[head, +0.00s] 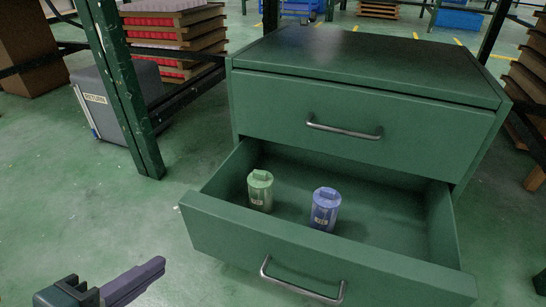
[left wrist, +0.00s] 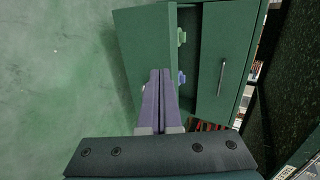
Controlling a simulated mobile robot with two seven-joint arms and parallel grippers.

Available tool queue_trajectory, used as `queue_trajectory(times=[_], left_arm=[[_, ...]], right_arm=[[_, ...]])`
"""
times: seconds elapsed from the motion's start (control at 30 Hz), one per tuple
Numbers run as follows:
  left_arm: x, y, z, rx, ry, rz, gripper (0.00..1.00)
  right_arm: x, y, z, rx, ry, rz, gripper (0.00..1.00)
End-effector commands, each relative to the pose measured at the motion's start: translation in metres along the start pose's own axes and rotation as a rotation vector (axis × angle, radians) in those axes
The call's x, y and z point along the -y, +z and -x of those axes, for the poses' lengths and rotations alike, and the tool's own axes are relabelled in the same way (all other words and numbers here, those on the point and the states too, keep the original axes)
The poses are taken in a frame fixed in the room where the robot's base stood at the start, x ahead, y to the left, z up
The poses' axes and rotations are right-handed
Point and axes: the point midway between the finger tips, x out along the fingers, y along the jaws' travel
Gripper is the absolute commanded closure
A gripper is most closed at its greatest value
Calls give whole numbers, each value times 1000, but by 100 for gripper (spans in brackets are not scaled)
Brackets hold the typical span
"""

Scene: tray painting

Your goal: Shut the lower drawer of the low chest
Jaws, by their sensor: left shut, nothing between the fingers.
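The low green chest (head: 370,55) stands at the right of the head view. Its lower drawer (head: 330,265) is pulled well out, with a metal bar handle (head: 302,283) on its front. The upper drawer (head: 360,115) is shut. A green canister (head: 260,192) and a blue canister (head: 325,210) stand upright in the lower drawer. My left gripper (head: 157,265) is shut and empty, left of the drawer front and apart from it in the head view. In the left wrist view the shut fingers (left wrist: 160,76) overlap the lower drawer's front (left wrist: 145,40). My right gripper is out of view.
A green rack post (head: 125,90) and a grey bin marked RETURN (head: 110,98) stand left of the chest. Racks with stacked boards (head: 175,40) are behind. The green floor (head: 110,215) left of the drawer is clear.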

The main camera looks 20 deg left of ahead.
Motion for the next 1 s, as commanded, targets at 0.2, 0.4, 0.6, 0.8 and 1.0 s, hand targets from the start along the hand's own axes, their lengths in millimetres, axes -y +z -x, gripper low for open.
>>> queue_trajectory(times=[0.2,0.4,0.6,0.8,1.0], left_arm=[[-2,-1,-21,-7,-2,-10,100],[-3,-1,-64,-6,-4,-9,100],[-4,-1,-106,-4,-3,-9,100],[13,-1,-126,-5,-2,-8,100],[18,-1,-134,-4,1,-5,100]], right_arm=[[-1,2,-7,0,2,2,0],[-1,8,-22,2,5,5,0],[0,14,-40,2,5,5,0],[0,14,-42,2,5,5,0],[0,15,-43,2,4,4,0]])
